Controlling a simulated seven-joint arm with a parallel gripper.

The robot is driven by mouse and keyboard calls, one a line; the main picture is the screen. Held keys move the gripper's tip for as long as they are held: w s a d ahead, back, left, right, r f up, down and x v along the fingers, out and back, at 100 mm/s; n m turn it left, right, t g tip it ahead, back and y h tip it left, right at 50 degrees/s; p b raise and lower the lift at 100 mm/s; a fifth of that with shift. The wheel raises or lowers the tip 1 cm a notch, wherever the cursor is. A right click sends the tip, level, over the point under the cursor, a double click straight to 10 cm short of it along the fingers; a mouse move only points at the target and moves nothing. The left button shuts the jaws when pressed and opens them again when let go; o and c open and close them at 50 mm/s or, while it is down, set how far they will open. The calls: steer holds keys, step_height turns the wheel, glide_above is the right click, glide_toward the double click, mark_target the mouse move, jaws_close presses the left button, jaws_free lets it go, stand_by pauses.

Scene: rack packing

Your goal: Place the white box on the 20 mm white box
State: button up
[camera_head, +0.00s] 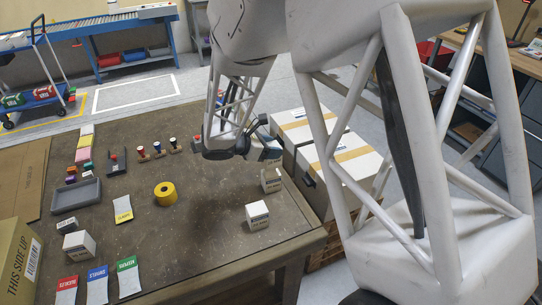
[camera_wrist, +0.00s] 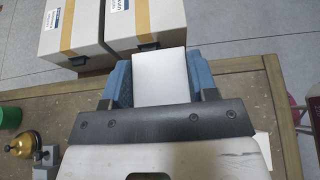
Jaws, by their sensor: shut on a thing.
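My gripper (camera_head: 262,150) is over the right part of the table. In the wrist view, its blue finger pads (camera_wrist: 160,85) are shut on a white box (camera_wrist: 160,75), whose plain pale face shows between them. In the head view, a small pale labelled box (camera_head: 271,182) shows just below the gripper; I cannot tell whether it is the held one. Another white box (camera_head: 257,213) stands near the table's right front corner, apart from the gripper. A further white box (camera_head: 79,245) stands at the left front. The labels are too small to read, so I cannot tell which is 20 mm.
The table (camera_head: 190,235) is clear in the middle front. A yellow tape roll (camera_head: 165,193), a grey tray (camera_head: 76,195), stamps (camera_head: 157,149) and coloured label cards (camera_head: 97,284) lie to the left. Large taped cartons (camera_head: 355,165) stand beyond the table's right edge.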

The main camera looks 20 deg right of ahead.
steer(key=shift+f, duration=1.75)
steer(key=shift+f, duration=0.15)
steer(key=o, duration=1)
steer(key=v, duration=1.2)
